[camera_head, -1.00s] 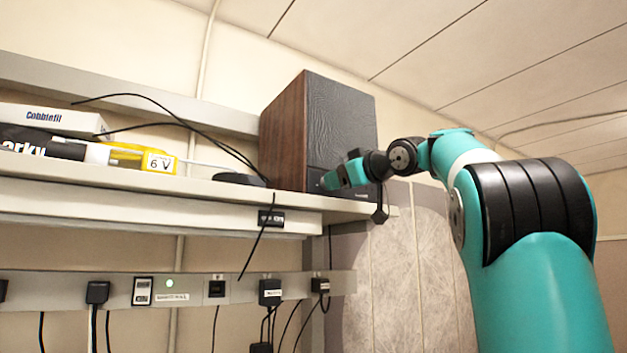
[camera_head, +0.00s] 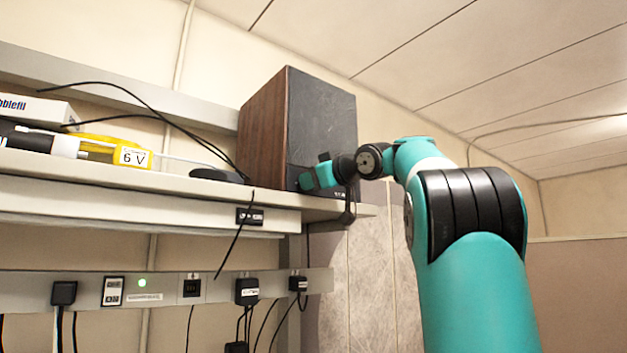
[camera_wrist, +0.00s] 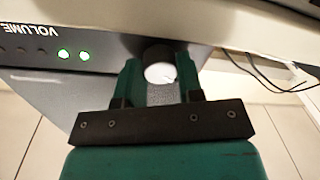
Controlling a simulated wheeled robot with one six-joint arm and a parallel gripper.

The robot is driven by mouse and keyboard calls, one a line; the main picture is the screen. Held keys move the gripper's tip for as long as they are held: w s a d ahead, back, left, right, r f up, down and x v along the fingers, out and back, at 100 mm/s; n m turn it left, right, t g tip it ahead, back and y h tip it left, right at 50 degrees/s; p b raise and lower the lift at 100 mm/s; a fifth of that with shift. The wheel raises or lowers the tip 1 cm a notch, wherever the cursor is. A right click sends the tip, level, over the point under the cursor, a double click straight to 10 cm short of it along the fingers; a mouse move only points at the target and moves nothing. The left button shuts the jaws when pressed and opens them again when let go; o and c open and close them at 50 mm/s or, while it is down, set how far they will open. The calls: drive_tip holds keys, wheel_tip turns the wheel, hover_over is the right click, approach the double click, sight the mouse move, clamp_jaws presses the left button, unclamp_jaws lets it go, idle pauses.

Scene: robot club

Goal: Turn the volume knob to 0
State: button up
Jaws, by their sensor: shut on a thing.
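The speaker (camera_head: 318,125) stands at the right end of the shelf, with a wooden side and a dark front. In the wrist view its front panel (camera_wrist: 100,55) carries the word VOLUME, a row of small lights with two lit green, and the volume knob (camera_wrist: 160,73). The knob is round with a pale face and a dark rim. My gripper (camera_wrist: 158,74) has its two green fingers on either side of the knob and is shut on it. In the head view my gripper (camera_head: 307,181) is at the lower front of the speaker, and the knob is hidden there.
The shelf (camera_head: 130,185) holds a yellow 6 V item (camera_head: 115,150), a white box (camera_head: 38,108) and a dark puck-like object (camera_head: 218,174). Black cables arch over it. A power strip (camera_head: 205,288) with plugs runs below.

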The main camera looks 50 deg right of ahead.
drive_tip(key=shift+r+n+g+b, duration=0.1)
drive_tip(key=shift+n+g+b, duration=0.3)
drive_tip(key=shift+n+b, duration=2.75)
drive_tip(key=n+p, duration=0.3)
drive_tip(key=shift+n, duration=0.25)
drive_tip(key=o, duration=0.9)
